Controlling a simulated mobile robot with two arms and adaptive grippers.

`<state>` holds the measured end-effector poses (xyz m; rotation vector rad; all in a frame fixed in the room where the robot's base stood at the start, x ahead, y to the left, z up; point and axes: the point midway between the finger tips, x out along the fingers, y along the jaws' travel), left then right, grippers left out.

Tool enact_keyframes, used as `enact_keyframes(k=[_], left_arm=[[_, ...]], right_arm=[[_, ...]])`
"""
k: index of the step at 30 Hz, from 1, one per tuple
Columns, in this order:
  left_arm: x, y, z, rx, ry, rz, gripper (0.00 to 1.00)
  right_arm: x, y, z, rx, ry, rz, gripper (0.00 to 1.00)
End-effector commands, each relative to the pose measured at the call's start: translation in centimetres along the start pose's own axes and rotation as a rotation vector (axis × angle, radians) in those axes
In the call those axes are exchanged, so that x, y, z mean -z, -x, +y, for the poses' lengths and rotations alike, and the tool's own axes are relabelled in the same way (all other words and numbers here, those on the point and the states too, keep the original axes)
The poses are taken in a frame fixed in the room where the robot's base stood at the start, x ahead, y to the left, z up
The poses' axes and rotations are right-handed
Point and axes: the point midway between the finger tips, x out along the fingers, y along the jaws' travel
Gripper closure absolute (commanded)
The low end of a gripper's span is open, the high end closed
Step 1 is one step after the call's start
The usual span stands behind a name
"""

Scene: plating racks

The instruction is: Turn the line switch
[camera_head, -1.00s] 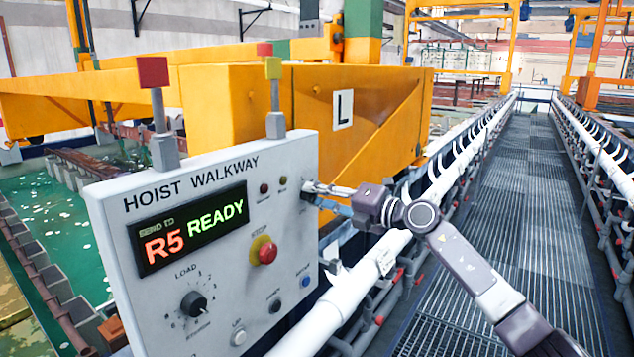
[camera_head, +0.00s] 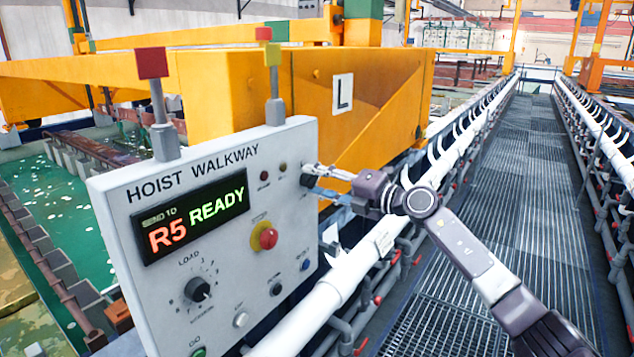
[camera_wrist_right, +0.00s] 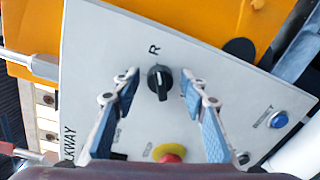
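The line switch (camera_wrist_right: 160,82) is a black rotary knob on the grey hoist walkway panel (camera_wrist_right: 120,45), beside a letter R. In the right wrist view its pointer line runs roughly up and down the picture. My right gripper (camera_wrist_right: 160,92) is open, with one blue-padded finger on each side of the knob and a gap on both sides. In the head view the right gripper (camera_head: 314,180) is at the panel's upper right edge and partly covers the dark knob (camera_head: 306,181). My left gripper is not in view.
The panel also carries a red stop button (camera_head: 268,238), a load dial (camera_head: 197,289), a blue reset button (camera_head: 305,265) and a lit R5 READY display (camera_head: 196,226). A white pipe (camera_head: 335,285) runs along the right. A grated walkway (camera_head: 490,200) lies beyond it.

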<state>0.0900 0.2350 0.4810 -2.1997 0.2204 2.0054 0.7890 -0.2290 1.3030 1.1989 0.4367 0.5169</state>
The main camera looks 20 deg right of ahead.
Motion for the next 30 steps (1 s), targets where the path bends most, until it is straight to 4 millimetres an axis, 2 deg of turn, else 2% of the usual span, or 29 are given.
enact_keyframes(k=[8, 11, 14, 24, 30], left_arm=[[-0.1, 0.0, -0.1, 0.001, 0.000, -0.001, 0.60], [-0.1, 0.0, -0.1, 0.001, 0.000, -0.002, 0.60], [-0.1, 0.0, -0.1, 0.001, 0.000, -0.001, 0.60], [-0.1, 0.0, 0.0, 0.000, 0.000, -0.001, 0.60], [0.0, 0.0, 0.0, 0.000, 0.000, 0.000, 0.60]], right_arm=[[0.0, 0.1, 0.0, 0.001, 0.002, 0.001, 0.58], [0.0, 0.7, -0.1, 0.002, 0.001, 0.000, 0.58], [-0.1, 2.0, -0.1, 0.003, 0.004, -0.001, 0.58], [0.0, 9.1, -0.3, 0.006, 0.002, 0.001, 0.58], [0.0, 11.5, -0.2, 0.003, 0.000, 0.001, 0.58]])
